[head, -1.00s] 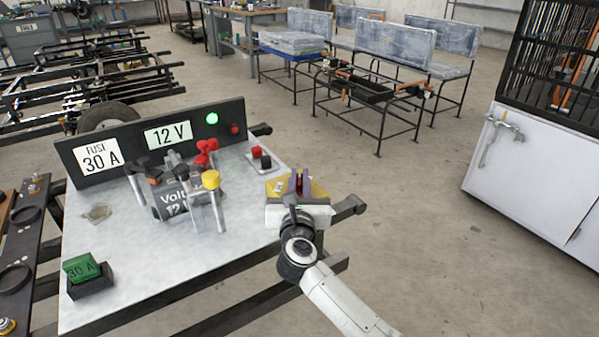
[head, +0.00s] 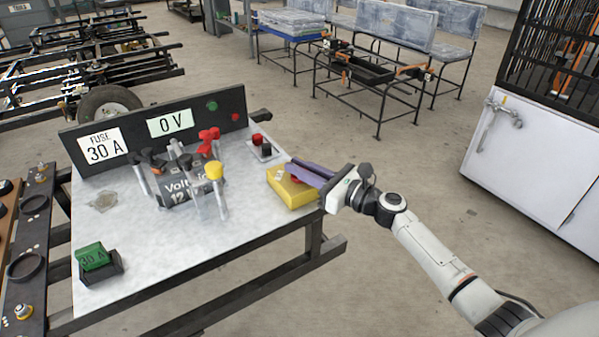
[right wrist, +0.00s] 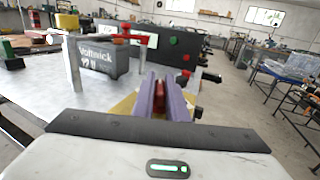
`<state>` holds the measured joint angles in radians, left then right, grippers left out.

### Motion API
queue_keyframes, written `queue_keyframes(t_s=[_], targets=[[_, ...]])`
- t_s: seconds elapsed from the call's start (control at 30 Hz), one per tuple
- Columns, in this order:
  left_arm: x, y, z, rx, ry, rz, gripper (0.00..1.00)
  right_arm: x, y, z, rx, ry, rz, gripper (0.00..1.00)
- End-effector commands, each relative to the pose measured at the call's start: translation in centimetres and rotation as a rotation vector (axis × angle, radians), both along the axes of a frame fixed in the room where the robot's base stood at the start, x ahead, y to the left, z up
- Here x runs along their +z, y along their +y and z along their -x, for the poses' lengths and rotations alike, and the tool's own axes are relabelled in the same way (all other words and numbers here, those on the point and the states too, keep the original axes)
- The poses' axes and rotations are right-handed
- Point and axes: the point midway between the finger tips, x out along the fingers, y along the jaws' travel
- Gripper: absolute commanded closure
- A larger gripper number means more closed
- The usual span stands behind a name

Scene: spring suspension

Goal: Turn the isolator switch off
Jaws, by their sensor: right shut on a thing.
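The isolator switch is a yellow box (head: 291,193) near the right edge of the metal bench top. Its red handle (right wrist: 159,92) shows between the purple fingers in the right wrist view. My right gripper (head: 306,174) comes in from the right and its fingers are shut on the red handle. The fingers hide most of the handle in the head view. The sign on the black panel (head: 155,143) reads 0 V, and the green lamp (head: 211,106) beside it looks dim. My left gripper is not in view.
A grey Voltwick battery (head: 178,191) with red, black and yellow-topped parts around it stands mid-bench. A red and black terminal block (head: 262,146) sits behind the switch. A green 30 A fuse (head: 93,258) sits in a black holder at front left. Open floor lies to the right.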

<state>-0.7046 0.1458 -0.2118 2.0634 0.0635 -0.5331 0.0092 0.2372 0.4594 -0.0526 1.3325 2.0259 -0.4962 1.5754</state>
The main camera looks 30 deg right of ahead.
Motion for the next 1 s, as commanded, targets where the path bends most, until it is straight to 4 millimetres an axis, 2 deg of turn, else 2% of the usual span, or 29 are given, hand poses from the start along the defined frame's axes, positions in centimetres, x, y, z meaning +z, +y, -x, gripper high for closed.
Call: queue_keyframes(t_s=[0.03, 0.5, 0.7, 1.0], targets=[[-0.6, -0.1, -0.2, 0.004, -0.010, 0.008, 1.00, -0.6, -0.3, -0.1, 0.040, -0.001, 0.002, 1.00], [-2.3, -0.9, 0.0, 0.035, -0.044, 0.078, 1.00, -0.4, -0.1, -0.1, 0.361, -0.001, 0.000, 1.00], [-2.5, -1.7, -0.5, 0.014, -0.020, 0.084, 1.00, -0.2, 0.0, -0.1, 0.420, 0.000, -0.001, 1.00], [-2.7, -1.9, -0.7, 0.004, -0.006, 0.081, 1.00, -0.1, 0.1, 0.0, 0.444, 0.000, -0.001, 1.00]])
